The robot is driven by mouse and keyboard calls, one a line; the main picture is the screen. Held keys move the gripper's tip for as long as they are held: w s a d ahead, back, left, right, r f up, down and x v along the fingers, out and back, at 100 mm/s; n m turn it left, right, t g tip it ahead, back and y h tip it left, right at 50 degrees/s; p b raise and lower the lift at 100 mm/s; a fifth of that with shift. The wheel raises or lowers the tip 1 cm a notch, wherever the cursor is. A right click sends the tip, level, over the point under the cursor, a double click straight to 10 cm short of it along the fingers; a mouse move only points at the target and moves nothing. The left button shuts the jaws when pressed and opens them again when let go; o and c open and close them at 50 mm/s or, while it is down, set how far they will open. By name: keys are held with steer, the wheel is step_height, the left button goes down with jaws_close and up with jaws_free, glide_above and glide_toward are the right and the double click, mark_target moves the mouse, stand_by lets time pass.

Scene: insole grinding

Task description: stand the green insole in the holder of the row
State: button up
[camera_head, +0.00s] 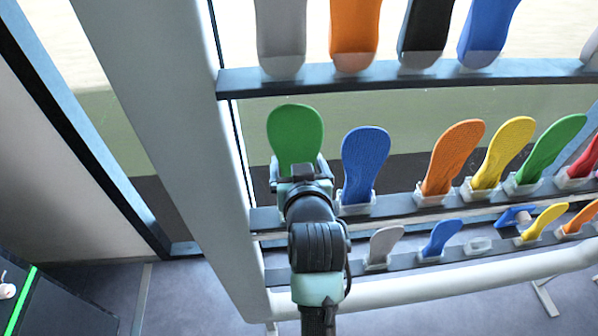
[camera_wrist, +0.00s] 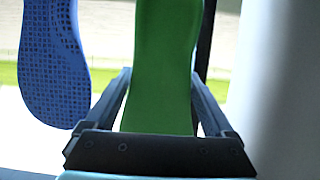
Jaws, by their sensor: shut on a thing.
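The green insole (camera_head: 295,136) stands upright at the left end of the middle row in the head view. My gripper (camera_head: 298,168) is shut on its lower part. In the wrist view the green insole (camera_wrist: 164,70) rises between the two fingers of my gripper (camera_wrist: 160,100). The lower end of the insole is hidden behind my gripper and wrist, so I cannot tell whether it sits in a holder. The row (camera_head: 400,205) is a dark rail with clear holders. A blue insole (camera_head: 364,160) stands in the holder (camera_head: 357,208) just to the right.
Orange (camera_head: 452,158), yellow (camera_head: 502,150) and another green insole (camera_head: 551,148) stand further right in the row. An upper rail (camera_head: 350,80) holds several insoles above. A lower rail (camera_head: 400,262) holds smaller ones and an empty holder (camera_head: 479,246). A thick white post (camera_head: 165,130) is close on the left.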

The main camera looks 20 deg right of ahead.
steer(key=shift+w+d, duration=0.1)
steer(key=shift+w, duration=0.3)
steer(key=shift+f+b, duration=1.9)
steer(key=shift+f, duration=1.05)
stand_by(1.3)
steer(key=o, duration=1.1)
steer(key=shift+s, duration=0.1)
